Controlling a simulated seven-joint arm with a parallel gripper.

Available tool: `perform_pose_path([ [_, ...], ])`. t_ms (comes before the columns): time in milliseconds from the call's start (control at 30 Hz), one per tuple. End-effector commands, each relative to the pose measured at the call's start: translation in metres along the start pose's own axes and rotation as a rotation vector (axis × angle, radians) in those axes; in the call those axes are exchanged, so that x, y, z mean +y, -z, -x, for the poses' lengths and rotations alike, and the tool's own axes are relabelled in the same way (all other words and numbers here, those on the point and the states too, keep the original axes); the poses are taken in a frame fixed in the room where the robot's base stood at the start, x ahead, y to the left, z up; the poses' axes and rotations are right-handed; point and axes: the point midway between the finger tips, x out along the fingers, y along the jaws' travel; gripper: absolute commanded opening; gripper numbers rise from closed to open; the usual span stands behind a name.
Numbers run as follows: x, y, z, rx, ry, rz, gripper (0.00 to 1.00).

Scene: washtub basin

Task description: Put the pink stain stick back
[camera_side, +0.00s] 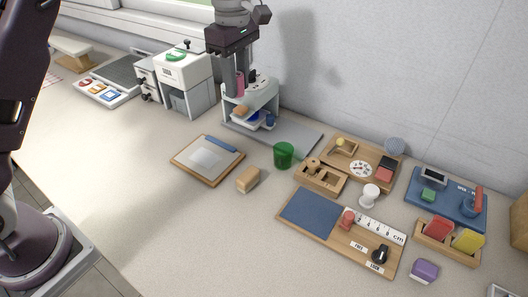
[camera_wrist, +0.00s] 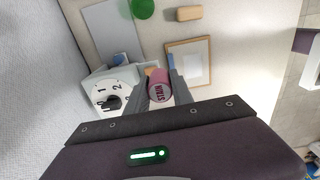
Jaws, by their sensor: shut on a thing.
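In the side view my gripper (camera_side: 240,80) points down and is shut on the stick (camera_side: 240,88), which hangs upright at the white dial stand (camera_side: 263,93). I cannot tell whether the stick touches the stand. The stand also shows in the wrist view, with its numbered dial (camera_wrist: 113,102); its lower part holds an orange block and blue things. The stick's lower end is partly hidden.
A wall stands close behind the stand. A green cup (camera_side: 284,155), tan block (camera_side: 248,179) and framed board (camera_side: 208,159) lie in front. A wooden block with holes (camera_side: 321,178) and several trays are to the right. A white machine (camera_side: 185,80) stands left. The left front counter is clear.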

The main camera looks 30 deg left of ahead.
Motion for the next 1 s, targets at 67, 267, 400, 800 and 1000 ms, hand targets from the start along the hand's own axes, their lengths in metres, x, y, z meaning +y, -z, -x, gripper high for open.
perform_pose_path([
  [67,0.009,-0.018,-0.002,0.002,-0.001,-0.007,0.0],
  [267,0.021,-0.057,-0.005,0.002,0.001,-0.02,0.0],
  [400,0.02,-0.057,-0.029,0.001,0.006,-0.016,0.0],
  [800,0.02,-0.056,-0.107,0.002,0.006,-0.016,0.0],
  [1000,0.02,-0.056,-0.143,0.002,0.004,-0.016,0.0],
])
